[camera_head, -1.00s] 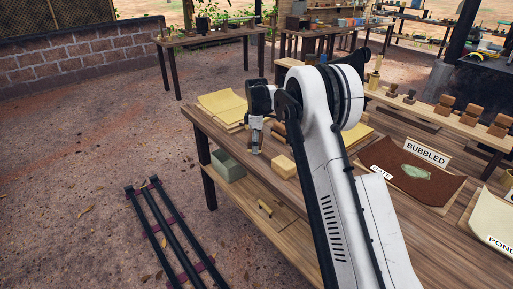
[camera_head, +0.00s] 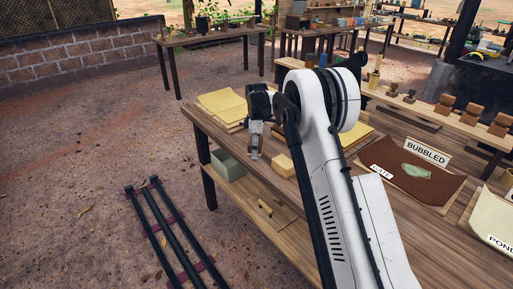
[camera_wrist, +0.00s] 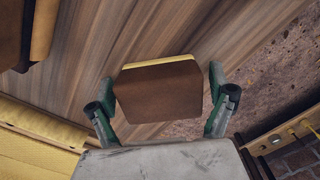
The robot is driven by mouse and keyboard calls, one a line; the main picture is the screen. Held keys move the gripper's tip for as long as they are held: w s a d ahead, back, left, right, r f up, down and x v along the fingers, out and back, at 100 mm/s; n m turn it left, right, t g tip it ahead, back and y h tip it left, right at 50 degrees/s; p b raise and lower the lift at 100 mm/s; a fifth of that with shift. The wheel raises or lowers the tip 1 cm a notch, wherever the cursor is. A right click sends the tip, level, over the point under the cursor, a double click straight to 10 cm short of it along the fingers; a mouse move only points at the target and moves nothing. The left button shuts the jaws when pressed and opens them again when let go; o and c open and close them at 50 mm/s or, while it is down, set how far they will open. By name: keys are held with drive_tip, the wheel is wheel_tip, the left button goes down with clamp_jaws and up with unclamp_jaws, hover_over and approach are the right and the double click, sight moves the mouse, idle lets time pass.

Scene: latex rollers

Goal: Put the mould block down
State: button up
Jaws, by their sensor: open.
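The mould block (camera_wrist: 158,91), brown with a yellow far edge, shows in the wrist view between the two fingers of my gripper (camera_wrist: 162,78). A finger stands on each side of it, and the gripper is open. The block appears to be at the tabletop, near the table's edge; its underside is hidden. In the head view my gripper (camera_head: 254,152) points down over the left end of the wooden table (camera_head: 224,139), and the block is hard to make out there.
A tan block (camera_head: 283,165) lies close to the right of my gripper. Yellow sheets (camera_head: 222,105) lie behind it. A grey-green bin (camera_head: 228,165) is on the lower shelf. A brown sheet (camera_head: 385,155) lies right of my arm. Black bars (camera_head: 175,230) lie on the ground.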

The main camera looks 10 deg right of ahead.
wheel_tip(320, 180, up, 13)
drive_tip(key=shift+s+f, duration=0.1)
drive_tip(key=shift+f, duration=0.05)
drive_tip(key=s+r+m+t, duration=0.2)
drive_tip(key=s+r+m, duration=0.2)
drive_tip(key=s+r, duration=0.6)
drive_tip(key=s+r+m+t, duration=0.25)
drive_tip(key=s+r, duration=0.35)
drive_tip(key=s, duration=0.9)
drive_tip(key=s+f+m+t, duration=0.1)
drive_tip(key=s+f+m, duration=0.2)
drive_tip(key=s, duration=0.9)
drive_tip(key=s+f+m+t, duration=0.1)
drive_tip(key=s+f+m, duration=0.3)
drive_tip(key=s, duration=0.9)
drive_tip(key=shift+s+a+f+t, duration=0.2)
drive_tip(key=shift+f+t, duration=0.15)
drive_tip(key=shift+f, duration=0.15)
drive_tip(key=shift+m, duration=0.25)
